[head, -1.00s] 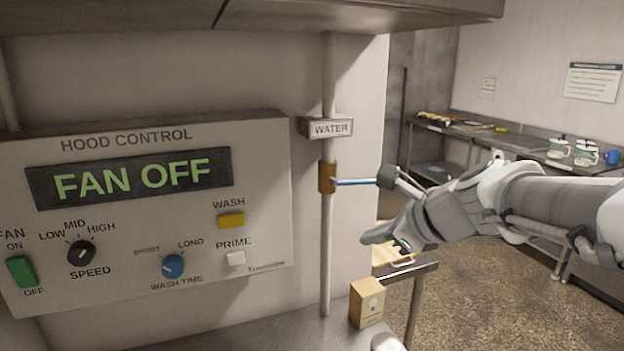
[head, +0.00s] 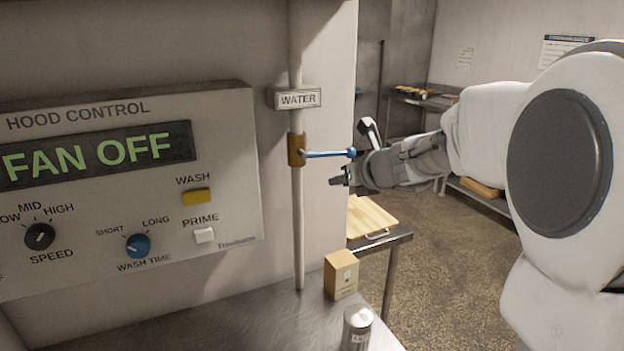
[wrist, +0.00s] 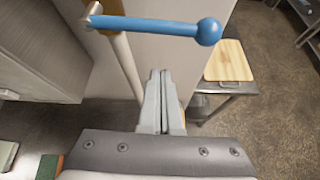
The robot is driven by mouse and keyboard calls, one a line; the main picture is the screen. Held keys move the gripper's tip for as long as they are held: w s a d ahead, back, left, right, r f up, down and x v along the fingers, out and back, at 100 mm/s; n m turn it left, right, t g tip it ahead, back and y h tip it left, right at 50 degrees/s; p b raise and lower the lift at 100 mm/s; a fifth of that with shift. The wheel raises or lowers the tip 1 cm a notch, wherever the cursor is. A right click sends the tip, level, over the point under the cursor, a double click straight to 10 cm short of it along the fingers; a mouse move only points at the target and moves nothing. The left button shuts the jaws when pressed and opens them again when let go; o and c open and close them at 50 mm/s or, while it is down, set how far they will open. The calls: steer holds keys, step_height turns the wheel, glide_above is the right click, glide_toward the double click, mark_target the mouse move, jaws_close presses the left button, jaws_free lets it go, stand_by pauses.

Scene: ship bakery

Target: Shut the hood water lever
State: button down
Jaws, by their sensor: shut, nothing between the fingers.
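The blue hood water lever (head: 328,154) sticks out sideways to the right from a brass valve (head: 297,150) on a vertical white pipe, under a WATER sign (head: 298,98). In the wrist view the lever (wrist: 150,27) crosses the top of the picture and ends in a round blue ball (wrist: 208,31). My gripper (head: 340,180) is just below and near the ball end in the head view. The wrist view shows its two fingers (wrist: 161,75) together, with nothing between them, apart from the lever in that picture. I cannot tell if any part touches the lever.
The hood control panel (head: 120,190), reading FAN OFF, is left of the pipe. A small box (head: 341,275) and a metal canister (head: 357,328) stand on the steel counter (head: 250,325) below. A wooden board (head: 371,215) lies on a table behind.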

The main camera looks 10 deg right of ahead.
mark_target(336, 154)
steer(key=r+p, duration=0.1)
steer(key=r, duration=0.1)
steer(key=r+p, duration=0.1)
steer(key=r, duration=0.1)
steer(key=shift+w, duration=0.4)
steer(key=shift+w+d+r+p, duration=0.1)
steer(key=shift+w+r+p, duration=0.05)
steer(key=shift+r+p, duration=0.9)
